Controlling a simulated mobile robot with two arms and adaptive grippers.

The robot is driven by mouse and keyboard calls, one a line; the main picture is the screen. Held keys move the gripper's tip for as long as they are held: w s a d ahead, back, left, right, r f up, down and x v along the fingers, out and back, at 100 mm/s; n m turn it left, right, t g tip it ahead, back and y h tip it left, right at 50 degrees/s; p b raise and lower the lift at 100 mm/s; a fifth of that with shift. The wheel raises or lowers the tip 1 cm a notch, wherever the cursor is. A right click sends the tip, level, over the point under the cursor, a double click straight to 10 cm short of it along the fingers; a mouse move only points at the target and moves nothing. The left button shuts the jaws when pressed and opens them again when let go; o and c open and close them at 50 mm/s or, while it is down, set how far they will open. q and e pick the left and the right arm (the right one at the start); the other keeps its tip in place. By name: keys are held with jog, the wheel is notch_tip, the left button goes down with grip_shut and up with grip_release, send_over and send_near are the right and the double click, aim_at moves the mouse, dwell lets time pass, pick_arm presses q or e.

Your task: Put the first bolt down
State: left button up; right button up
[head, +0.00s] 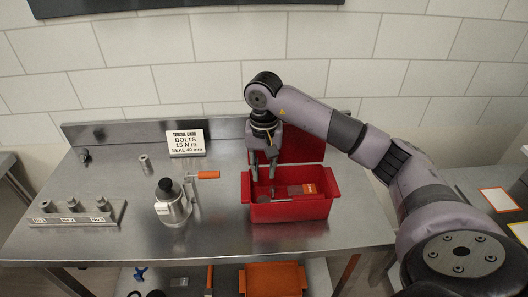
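My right gripper (263,175) points down into the open red box (290,212) from above its left part. Its two fingers look apart, with red showing between them, and I see no bolt held there. Small grey and dark parts lie in the box, but they are too small to tell whether one is a bolt. A metal rack (75,219) at the front left carries several short metal pieces over numbered labels. A small metal cylinder (145,164) stands alone on the table behind it. My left gripper is out of view.
A metal device with a black knob (173,205) and an orange-handled part (207,175) stand left of the box. A torque card (185,143) stands at the back. A dark small item (85,156) lies at the back left. An orange bin (273,279) sits below.

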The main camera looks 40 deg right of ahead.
notch_tip(320, 180, up, 7)
jog(key=shift+r+b, duration=0.15)
jog(key=shift+b, duration=0.2)
